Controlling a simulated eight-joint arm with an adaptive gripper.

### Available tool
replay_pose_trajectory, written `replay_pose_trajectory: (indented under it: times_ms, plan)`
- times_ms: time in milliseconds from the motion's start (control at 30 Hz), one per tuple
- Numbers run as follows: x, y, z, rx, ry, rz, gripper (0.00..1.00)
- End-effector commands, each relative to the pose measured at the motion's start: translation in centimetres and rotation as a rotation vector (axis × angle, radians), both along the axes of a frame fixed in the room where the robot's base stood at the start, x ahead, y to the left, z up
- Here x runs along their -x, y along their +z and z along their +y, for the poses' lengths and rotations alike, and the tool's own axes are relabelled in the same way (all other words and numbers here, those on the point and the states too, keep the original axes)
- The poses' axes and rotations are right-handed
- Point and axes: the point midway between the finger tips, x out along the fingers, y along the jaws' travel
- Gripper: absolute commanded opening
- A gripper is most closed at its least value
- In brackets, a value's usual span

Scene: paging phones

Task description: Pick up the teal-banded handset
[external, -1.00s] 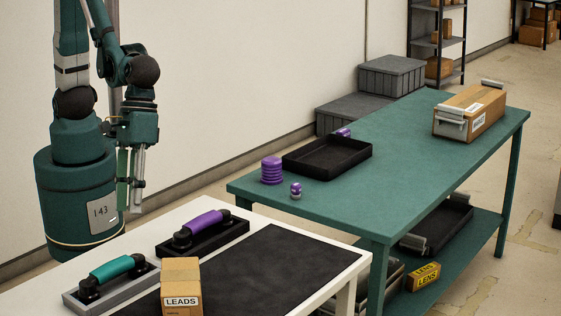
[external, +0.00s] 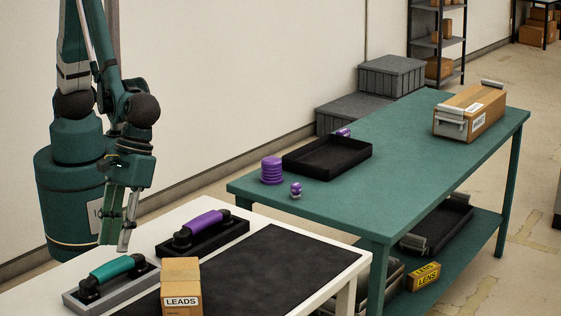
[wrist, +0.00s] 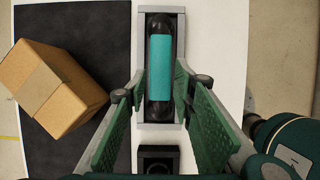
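The teal-banded handset (external: 113,268) lies in a grey cradle (external: 73,301) on the white table. It also shows in the wrist view (wrist: 160,62), lengthwise at top centre. My gripper (external: 115,247) is above and just behind the handset, pointing down. In the wrist view my gripper (wrist: 162,75) is open, with one finger on each side of the handset's line and nothing between them held. Contact with the handset is not visible.
A purple-banded handset (external: 205,221) lies in a black cradle behind the teal one. A LEADS box (external: 181,290) stands close to the right, on a dark mat (external: 285,263). A green table (external: 345,205) with a black tray (external: 328,172) stands beyond.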

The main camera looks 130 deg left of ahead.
Motion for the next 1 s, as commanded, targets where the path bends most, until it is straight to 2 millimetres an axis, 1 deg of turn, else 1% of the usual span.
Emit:
replay_pose_trajectory:
  times_ms: [167,567,1000]
  plan:
    - [0.0,-0.2,-0.1,0.000,-0.001,0.000,0.26]
    - [0.0,-2.3,-0.9,0.000,-0.001,0.000,0.26]
    - [0.0,-2.5,-1.0,0.000,-0.001,0.000,0.26]
